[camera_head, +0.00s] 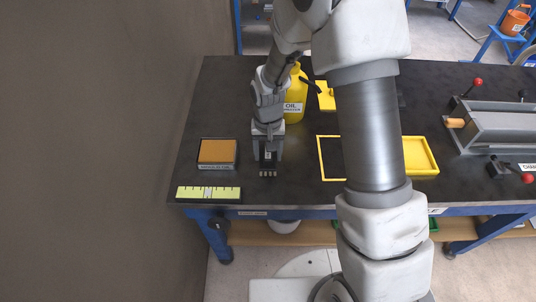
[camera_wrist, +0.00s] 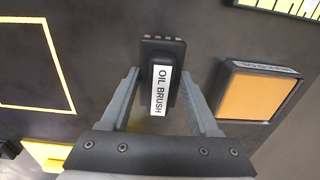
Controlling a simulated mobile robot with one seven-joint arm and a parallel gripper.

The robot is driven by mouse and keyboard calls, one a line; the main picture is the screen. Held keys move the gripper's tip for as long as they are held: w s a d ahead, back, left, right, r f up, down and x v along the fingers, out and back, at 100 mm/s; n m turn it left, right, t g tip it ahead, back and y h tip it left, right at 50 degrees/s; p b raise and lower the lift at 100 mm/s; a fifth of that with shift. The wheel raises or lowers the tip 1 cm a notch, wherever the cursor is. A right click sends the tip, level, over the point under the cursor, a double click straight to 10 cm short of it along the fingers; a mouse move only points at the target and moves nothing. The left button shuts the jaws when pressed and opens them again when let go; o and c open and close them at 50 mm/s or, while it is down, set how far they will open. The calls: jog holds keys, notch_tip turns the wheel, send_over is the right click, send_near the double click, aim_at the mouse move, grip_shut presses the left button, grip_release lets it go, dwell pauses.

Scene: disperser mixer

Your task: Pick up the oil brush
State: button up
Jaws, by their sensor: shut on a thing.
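The oil brush (camera_wrist: 163,52) is a dark block with a white "OIL BRUSH" label and a row of pale bristle tufts at its far end. My gripper (camera_wrist: 160,76) has its two grey fingers on either side of the brush, shut on it. In the head view the brush (camera_head: 268,171) shows below my gripper (camera_head: 267,156), its tufts facing the table's front edge. I cannot tell whether the brush touches the table or is slightly above it.
An orange pad in a dark box (camera_head: 217,151) lies left of the brush, with a yellow-green scale strip (camera_head: 209,193) in front. A yellow oil container (camera_head: 296,105) stands behind my gripper. A yellow outlined frame (camera_head: 322,160) is to the right. A grey machine (camera_head: 498,135) stands far right.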

notch_tip(320, 180, up, 4)
jog(key=w+d+r, duration=0.6)
jog(key=d, duration=0.3)
jog(key=shift+w+d+r+p, duration=0.25)
jog(key=shift+d+p, duration=0.05)
jog(key=shift+d, duration=0.05)
jog(key=o, duration=0.9)
jog(key=c, duration=0.7)
jog(key=shift+o, duration=0.2)
jog(key=shift+a, duration=0.1)
